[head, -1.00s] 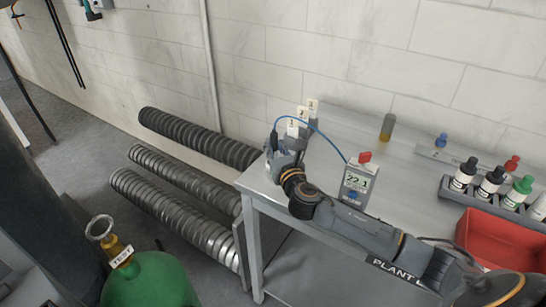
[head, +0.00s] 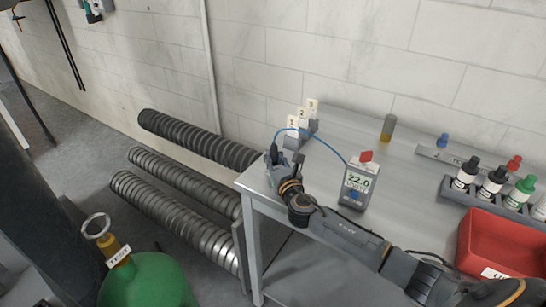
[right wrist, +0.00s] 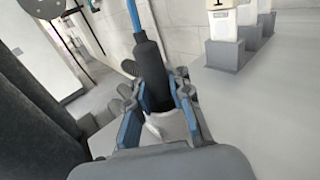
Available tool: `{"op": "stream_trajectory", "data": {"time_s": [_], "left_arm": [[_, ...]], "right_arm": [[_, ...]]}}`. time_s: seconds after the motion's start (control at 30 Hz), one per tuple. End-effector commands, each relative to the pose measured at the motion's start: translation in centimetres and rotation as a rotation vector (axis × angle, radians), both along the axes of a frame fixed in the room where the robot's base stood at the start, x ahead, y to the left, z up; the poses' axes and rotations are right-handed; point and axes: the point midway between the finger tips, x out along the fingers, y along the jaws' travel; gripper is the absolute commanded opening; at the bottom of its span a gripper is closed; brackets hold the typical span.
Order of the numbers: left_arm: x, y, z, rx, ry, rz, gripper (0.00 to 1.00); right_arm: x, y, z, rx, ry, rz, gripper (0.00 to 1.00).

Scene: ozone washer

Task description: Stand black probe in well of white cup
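The black probe (right wrist: 151,70) is upright between the fingers of my right gripper (right wrist: 156,95), with a blue cable rising from its top. The fingers appear closed on it. Part of the white cup (right wrist: 172,126) shows below the probe in the right wrist view; the fingers hide the rest. I cannot tell whether the probe's tip is inside the well. In the head view, my right gripper (head: 277,172) is low over the table's left corner, and the cup is hidden there. My left gripper is not in view.
The blue cable runs to a meter (head: 358,184) reading 22.0. Numbered grey stands (head: 292,140) are just behind the gripper. A vial (head: 388,128), several bottles in a rack (head: 449,195) and a red tray (head: 488,246) are farther right. The table's left edge is close.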

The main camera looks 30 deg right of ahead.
Motion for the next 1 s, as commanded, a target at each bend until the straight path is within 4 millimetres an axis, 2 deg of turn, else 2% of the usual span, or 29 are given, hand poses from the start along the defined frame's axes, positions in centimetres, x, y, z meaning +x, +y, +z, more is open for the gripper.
{"op": "stream_trajectory", "data": {"time_s": [0.03, 0.1, 0.47, 0.67, 1.0], "left_arm": [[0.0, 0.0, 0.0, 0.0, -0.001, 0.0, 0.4], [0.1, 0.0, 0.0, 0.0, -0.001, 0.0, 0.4], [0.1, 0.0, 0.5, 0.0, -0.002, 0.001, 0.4], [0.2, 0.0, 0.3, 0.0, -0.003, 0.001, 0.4], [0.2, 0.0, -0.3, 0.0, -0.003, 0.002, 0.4]], "right_arm": [[0.0, 0.0, 0.0, 0.0, 0.001, 0.0, 0.29], [0.0, 0.0, 0.0, 0.0, 0.001, 0.0, 0.4], [0.0, 0.0, 0.6, 0.0, 0.0, 0.0, 0.4], [-2.9, 0.4, 0.2, -0.002, 0.003, 0.002, 0.4], [-9.8, 1.5, 0.2, -0.001, 0.003, 0.002, 0.4]]}}
